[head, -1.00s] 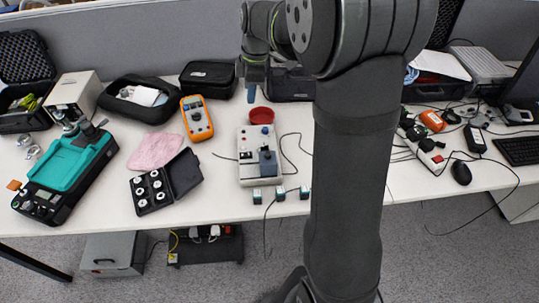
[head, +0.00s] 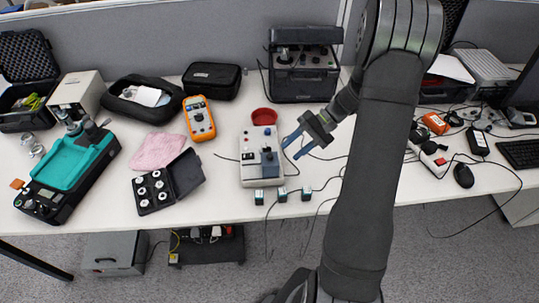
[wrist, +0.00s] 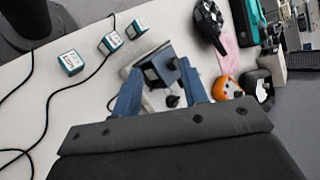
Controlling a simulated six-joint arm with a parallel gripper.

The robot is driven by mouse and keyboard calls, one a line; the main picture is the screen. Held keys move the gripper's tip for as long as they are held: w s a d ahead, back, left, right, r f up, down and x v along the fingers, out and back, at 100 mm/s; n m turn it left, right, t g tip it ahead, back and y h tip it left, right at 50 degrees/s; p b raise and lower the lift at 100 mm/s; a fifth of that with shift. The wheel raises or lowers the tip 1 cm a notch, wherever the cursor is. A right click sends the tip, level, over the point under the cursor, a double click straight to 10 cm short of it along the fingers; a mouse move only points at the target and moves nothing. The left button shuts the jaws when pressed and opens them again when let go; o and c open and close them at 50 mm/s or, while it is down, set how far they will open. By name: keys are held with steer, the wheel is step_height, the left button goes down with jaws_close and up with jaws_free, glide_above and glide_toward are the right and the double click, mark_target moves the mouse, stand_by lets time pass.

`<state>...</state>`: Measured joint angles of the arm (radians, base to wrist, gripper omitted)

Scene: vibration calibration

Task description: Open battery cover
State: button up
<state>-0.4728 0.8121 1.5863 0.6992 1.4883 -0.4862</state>
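A light grey control box (head: 248,172) with a red knob and dark knobs lies near the front of the table. A dark blue-grey raised block (head: 269,162) sits on its lower right part; I cannot tell whether this is the battery cover. My gripper (head: 291,149) has its blue fingers apart, just right of the box, pointing left towards it. In the wrist view the block (wrist: 160,69) appears between and beyond the open fingers. Nothing is held.
A red bowl (head: 264,116) is behind the box, with a black open case (head: 303,85) farther back. An orange meter (head: 199,118) and a black weight case (head: 153,191) lie left.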

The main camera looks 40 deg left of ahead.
steer(key=w+d+f+m+g+y, duration=0.1)
steer(key=d+f+m+y, duration=0.3)
steer(key=m, duration=0.4)
steer(key=m+t+y, duration=0.2)
steer(key=m+y, duration=0.5)
steer(key=m, duration=0.4)
glide_toward(273, 156)
steer(key=x, duration=1.1)
steer(key=shift+a+f, duration=0.1)
jaws_close()
